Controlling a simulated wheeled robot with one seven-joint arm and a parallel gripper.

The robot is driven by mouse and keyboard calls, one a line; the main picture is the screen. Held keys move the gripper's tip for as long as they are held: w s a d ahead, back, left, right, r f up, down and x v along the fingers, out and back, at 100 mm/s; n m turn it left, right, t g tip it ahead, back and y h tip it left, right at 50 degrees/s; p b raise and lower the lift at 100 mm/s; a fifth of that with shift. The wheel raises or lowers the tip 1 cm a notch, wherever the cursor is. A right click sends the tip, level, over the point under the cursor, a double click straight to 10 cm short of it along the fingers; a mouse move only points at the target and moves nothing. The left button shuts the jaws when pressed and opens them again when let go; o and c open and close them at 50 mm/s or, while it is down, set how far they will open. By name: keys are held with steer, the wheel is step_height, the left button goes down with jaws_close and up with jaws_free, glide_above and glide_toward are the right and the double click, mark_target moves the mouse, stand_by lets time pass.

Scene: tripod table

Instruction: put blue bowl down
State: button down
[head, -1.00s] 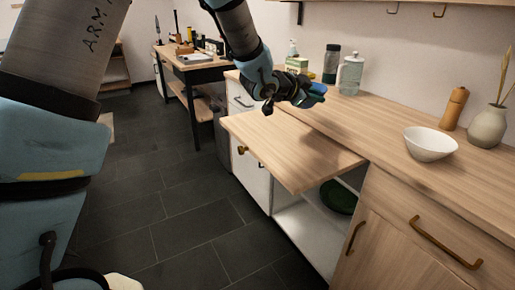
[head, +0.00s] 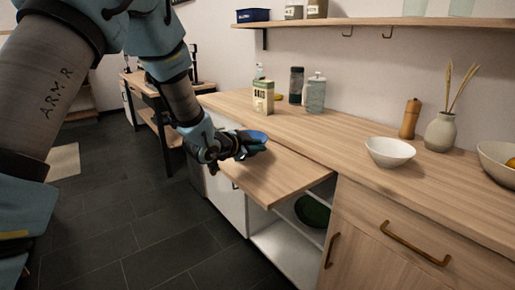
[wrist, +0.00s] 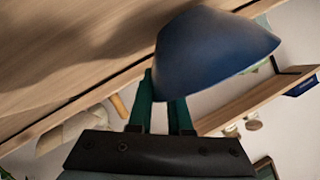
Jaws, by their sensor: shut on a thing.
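The blue bowl (head: 254,136) is at the end of my gripper (head: 236,148) in the head view, above the pulled-out wooden board (head: 262,182). In the wrist view the blue bowl (wrist: 212,58) fills the upper middle, and the green fingers of my gripper (wrist: 160,98) are shut on its edge. The wooden surface shows to the left of the bowl in the wrist view, with a soft shadow on it. The bowl looks apart from the board, but the exact gap is hard to tell. Most of the bowl's inside is hidden.
A white bowl (head: 390,152), a pepper mill (head: 410,119) and a vase (head: 440,132) stand on the counter (head: 330,135). A carton (head: 263,97), a dark jar (head: 296,85) and a glass jar (head: 315,94) stand farther back. A green bowl (head: 312,211) sits in the open cabinet below. The board's front is clear.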

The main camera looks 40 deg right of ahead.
steer(key=shift+f, duration=0.35)
steer(key=shift+f, duration=0.2)
steer(key=c, duration=0.8)
jaws_free()
steer(key=shift+c, duration=0.2)
steer(key=shift+r, duration=0.1)
